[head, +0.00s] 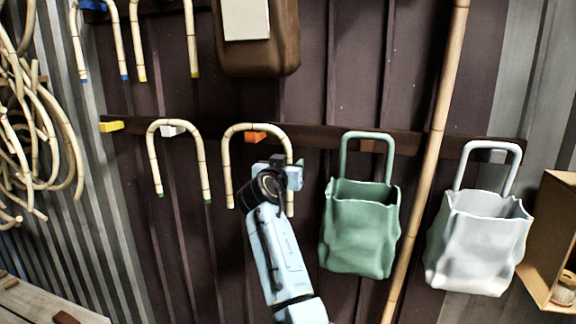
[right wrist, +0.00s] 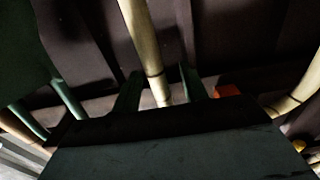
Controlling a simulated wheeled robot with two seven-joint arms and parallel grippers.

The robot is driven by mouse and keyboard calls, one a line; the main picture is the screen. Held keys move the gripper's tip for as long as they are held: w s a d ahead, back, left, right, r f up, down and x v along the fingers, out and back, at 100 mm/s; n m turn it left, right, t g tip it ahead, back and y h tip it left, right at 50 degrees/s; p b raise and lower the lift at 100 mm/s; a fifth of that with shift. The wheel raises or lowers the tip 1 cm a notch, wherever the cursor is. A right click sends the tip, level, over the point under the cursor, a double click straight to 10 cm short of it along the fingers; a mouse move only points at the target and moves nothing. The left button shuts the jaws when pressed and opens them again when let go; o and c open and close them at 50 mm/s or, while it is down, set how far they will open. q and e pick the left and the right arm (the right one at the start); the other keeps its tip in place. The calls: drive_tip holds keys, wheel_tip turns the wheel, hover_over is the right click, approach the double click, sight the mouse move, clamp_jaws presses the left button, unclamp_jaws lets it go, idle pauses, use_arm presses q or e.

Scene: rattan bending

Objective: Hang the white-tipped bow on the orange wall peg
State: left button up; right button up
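A pale cane bow (head: 228,165) hangs arch up in the head view, its legs pointing down. Its arch passes over the orange wall peg (head: 255,137); I cannot tell whether they touch. The left leg's end looks pale. My right gripper (head: 292,176) is at the bow's right leg, below the arch, and covers part of it. In the right wrist view, the two fingers of the gripper (right wrist: 158,88) stand apart on either side of a bow leg (right wrist: 144,40), with gaps visible. The orange peg (right wrist: 226,90) shows right of them. My left gripper is out of view.
A green-tipped bow (head: 152,165) hangs left, by a white peg (head: 172,130); a yellow peg (head: 111,126) is bare. A green bag (head: 360,228) hangs close to the right of my gripper. Beyond are a bamboo pole (head: 425,170) and a grey bag (head: 478,243).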

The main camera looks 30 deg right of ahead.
drive_tip(key=shift+a, duration=0.1)
drive_tip(key=b+v, duration=0.1)
drive_tip(key=v, duration=1.2)
drive_tip(key=shift+s+a, duration=0.15)
drive_tip(key=shift+a, duration=0.05)
